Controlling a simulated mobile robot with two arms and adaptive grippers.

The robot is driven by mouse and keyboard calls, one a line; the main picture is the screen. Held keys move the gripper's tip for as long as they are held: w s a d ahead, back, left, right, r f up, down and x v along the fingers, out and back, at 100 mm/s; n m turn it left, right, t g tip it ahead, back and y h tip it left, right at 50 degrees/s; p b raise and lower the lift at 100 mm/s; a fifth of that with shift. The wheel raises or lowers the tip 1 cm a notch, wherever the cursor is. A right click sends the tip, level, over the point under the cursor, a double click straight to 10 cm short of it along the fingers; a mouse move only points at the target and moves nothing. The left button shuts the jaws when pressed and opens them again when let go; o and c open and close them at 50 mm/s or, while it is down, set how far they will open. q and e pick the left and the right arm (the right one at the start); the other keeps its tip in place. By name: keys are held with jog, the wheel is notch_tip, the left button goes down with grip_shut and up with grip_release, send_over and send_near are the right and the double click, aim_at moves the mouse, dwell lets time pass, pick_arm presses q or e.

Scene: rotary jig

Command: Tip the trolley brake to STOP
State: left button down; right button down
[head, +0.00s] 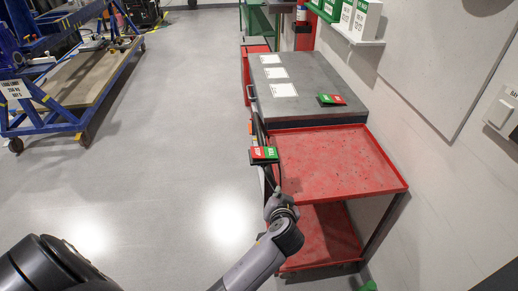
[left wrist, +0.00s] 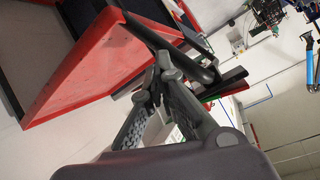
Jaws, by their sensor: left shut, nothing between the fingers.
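The red trolley (head: 335,165) stands right of centre in the head view. Its brake is a small rocker plate (head: 263,154) at the trolley's left edge, with a red half on the left and a green half on the right. The lettering is too small to read, and I cannot tell which half is down. My left gripper (head: 278,191) is shut and empty, just below the rocker; I cannot tell whether it touches. In the left wrist view its closed fingers (left wrist: 163,70) are near the trolley's red rim (left wrist: 75,70) and dark bars. My right gripper is out of view.
A grey-topped bench (head: 310,83) stands behind the trolley, with white labels and a second red and green rocker (head: 331,100). A wall is close on the right. A blue frame cart (head: 75,85) stands far left. The floor (head: 185,150) between is clear.

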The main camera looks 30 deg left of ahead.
pick_arm(q)
jog(key=a+r+n+y, duration=0.1)
jog(key=r+n, duration=0.1)
jog(key=r, duration=0.6)
jog(key=s+a+r+n+t+y, duration=0.1)
jog(key=a+r+n+y, duration=0.1)
jog(key=r, duration=0.6)
jog(key=shift+s+a+r+n+y, duration=0.2)
jog(key=shift+a+r+n+y, duration=0.1)
jog(key=shift+n, duration=0.2)
jog(key=p, duration=0.3)
send_over(259, 157)
jog(key=shift+w+d+f, duration=0.1)
jog(key=shift+d+f, duration=0.15)
jog(key=shift+f, duration=0.8)
jog(key=f, duration=0.2)
jog(key=f+p, duration=0.1)
jog(key=shift+a+f, duration=0.2)
jog(key=shift+a, duration=0.1)
jog(key=shift+f, duration=0.55)
